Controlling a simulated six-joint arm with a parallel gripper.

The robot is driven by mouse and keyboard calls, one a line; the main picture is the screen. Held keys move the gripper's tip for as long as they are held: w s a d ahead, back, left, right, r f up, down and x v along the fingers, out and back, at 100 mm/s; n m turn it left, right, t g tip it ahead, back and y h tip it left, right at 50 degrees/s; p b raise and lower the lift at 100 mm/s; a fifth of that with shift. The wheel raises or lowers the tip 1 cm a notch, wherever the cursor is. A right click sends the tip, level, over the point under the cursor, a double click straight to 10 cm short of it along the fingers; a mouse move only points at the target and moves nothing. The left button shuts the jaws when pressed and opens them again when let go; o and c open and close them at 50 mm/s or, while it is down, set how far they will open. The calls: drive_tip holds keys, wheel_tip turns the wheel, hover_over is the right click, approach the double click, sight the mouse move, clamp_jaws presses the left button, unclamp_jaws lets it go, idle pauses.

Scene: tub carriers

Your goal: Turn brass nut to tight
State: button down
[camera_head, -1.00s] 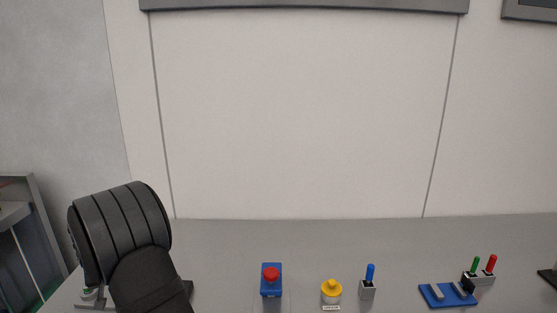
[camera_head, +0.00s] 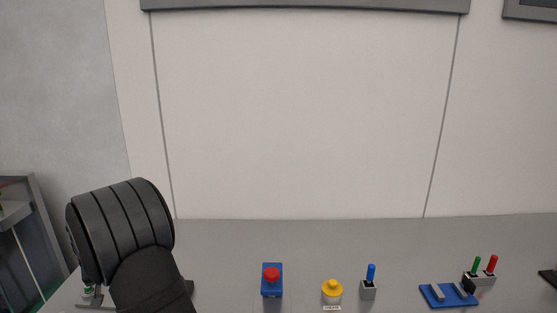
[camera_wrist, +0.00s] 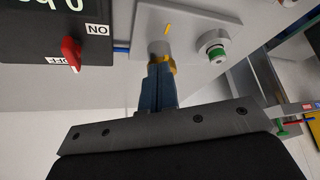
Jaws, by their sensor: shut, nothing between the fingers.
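The brass nut (camera_wrist: 171,65) shows in the wrist view as a small yellow-gold piece just beyond and to the right of my fingertips, partly hidden by them. A grey round post (camera_wrist: 159,47) stands beside it on a light grey plate (camera_wrist: 190,20). A yellow line mark (camera_wrist: 168,29) is on the plate above the post. My gripper (camera_wrist: 158,66) is shut, with its blue-grey fingers close to the nut; I cannot tell whether they touch it. In the head view the gripper and the nut are hidden behind my dark arm.
In the wrist view a green button (camera_wrist: 217,52) is right of the nut and a red ON/OFF switch (camera_wrist: 71,53) is left. In the head view a red button (camera_head: 271,275), yellow knob (camera_head: 332,289) and blue lever (camera_head: 371,273) stand on the bench.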

drive_tip(key=shift+r, duration=2.05)
drive_tip(key=c, duration=1.7)
unclamp_jaws()
drive_tip(key=shift+d+r, duration=0.25)
drive_tip(key=o, duration=1.7)
drive_tip(key=s+d+r+m+g, duration=0.1)
drive_tip(key=s+d+r+m, duration=0.2)
drive_tip(key=d+r, duration=0.6)
drive_tip(key=d+m, duration=0.2)
drive_tip(key=shift+d+r+h, duration=0.25)
drive_tip(key=shift+d+h, duration=0.05)
drive_tip(key=shift+d, duration=0.1)
drive_tip(key=x, duration=0.9)
drive_tip(key=shift+d+f+m, duration=0.2)
drive_tip(key=shift+d+m, duration=0.05)
drive_tip(key=shift+m, duration=0.05)
drive_tip(key=shift+s, duration=0.2)
drive_tip(key=v, duration=1)
drive_tip(key=shift+c, duration=0.2)
